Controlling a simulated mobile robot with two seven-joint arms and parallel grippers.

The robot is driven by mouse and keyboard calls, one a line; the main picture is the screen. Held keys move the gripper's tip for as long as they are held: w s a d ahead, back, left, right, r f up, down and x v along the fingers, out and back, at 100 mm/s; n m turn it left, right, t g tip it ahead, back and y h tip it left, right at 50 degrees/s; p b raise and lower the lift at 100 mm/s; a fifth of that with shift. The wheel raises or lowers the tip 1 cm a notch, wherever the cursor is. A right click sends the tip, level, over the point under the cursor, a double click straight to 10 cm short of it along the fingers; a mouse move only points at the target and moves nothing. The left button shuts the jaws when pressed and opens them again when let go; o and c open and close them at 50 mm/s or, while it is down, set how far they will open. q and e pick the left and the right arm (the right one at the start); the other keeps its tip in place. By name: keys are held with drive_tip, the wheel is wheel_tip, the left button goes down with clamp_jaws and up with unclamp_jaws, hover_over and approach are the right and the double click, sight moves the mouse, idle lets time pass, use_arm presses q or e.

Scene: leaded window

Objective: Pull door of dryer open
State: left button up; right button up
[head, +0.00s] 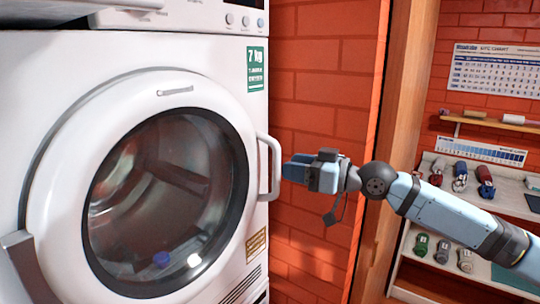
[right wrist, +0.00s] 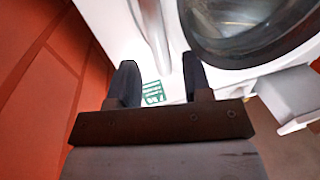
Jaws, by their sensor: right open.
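The white dryer (head: 130,45) fills the left of the head view. Its round door (head: 60,190) with dark-rimmed glass (head: 165,195) looks shut, with a grey hinge at its lower left. A white upright bar handle (head: 275,165) stands out at the door's right edge. My right gripper (head: 287,171) is open beside the handle, its fingertips at the bar. In the right wrist view, the handle (right wrist: 154,35) runs into the gap between the spread fingers of my gripper (right wrist: 160,80). I cannot tell whether they touch it. My left gripper is not in view.
A red brick wall (head: 325,95) stands close to the right of the dryer, ending at a wooden post (head: 405,90). Further right, white shelves (head: 515,200) hold several small coloured items under a wall chart (head: 495,70).

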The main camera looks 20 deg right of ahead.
sight(276, 187)
drive_tip(key=p+x, duration=0.1)
drive_tip(key=x, duration=0.4)
drive_tip(key=shift+r, duration=0.1)
drive_tip(key=shift+x, duration=0.8)
clamp_jaws()
